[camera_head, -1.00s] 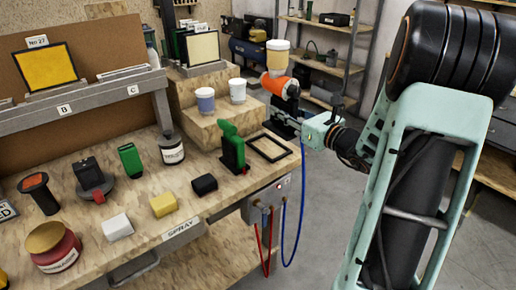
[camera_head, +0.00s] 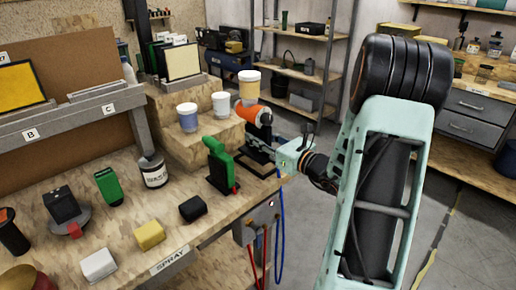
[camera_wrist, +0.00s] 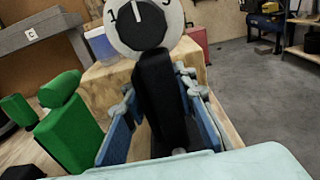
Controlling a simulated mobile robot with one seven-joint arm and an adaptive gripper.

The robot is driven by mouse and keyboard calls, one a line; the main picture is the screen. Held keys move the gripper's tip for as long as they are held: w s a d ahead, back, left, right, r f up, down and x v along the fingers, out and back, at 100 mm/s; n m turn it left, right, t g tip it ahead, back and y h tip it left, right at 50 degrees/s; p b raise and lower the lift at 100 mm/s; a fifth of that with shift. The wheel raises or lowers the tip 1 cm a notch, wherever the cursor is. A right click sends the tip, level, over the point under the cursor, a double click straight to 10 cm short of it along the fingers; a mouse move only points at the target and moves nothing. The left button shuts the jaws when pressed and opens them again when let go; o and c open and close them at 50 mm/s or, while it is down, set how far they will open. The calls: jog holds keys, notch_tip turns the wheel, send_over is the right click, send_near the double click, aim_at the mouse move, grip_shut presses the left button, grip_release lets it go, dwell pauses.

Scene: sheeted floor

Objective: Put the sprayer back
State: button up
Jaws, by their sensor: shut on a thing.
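The sprayer (camera_head: 256,115) has an orange body, a black handle and a yellow cup with a white lid on top. My gripper (camera_head: 279,155) is shut on its black handle, and the sprayer is upright at the right end of the bench. In the wrist view the handle (camera_wrist: 160,95) stands between the blue finger pads of my gripper (camera_wrist: 160,130), with a white numbered dial (camera_wrist: 143,22) above it. A black square outline (camera_head: 252,165) lies on the bench top below and behind the sprayer, partly hidden.
A green sprayer-shaped piece on a black base (camera_head: 218,165) stands just left of the sprayer; it shows close by in the wrist view (camera_wrist: 68,125). Two lidded cups (camera_head: 187,117) stand on a wooden step (camera_head: 190,142). A SPRAY label (camera_head: 169,259) marks the bench front. Hoses hang below.

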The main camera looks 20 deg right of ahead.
jog(key=shift+f+b, duration=0.3)
jog(key=shift+f, duration=1.25)
jog(key=shift+f, duration=0.1)
jog(key=o, duration=0.7)
jog(key=shift+f, duration=0.15)
jog(key=shift+r, duration=0.25)
jog(key=v, duration=1.2)
jog(key=shift+f+p, duration=0.1)
jog(key=shift+p, duration=0.25)
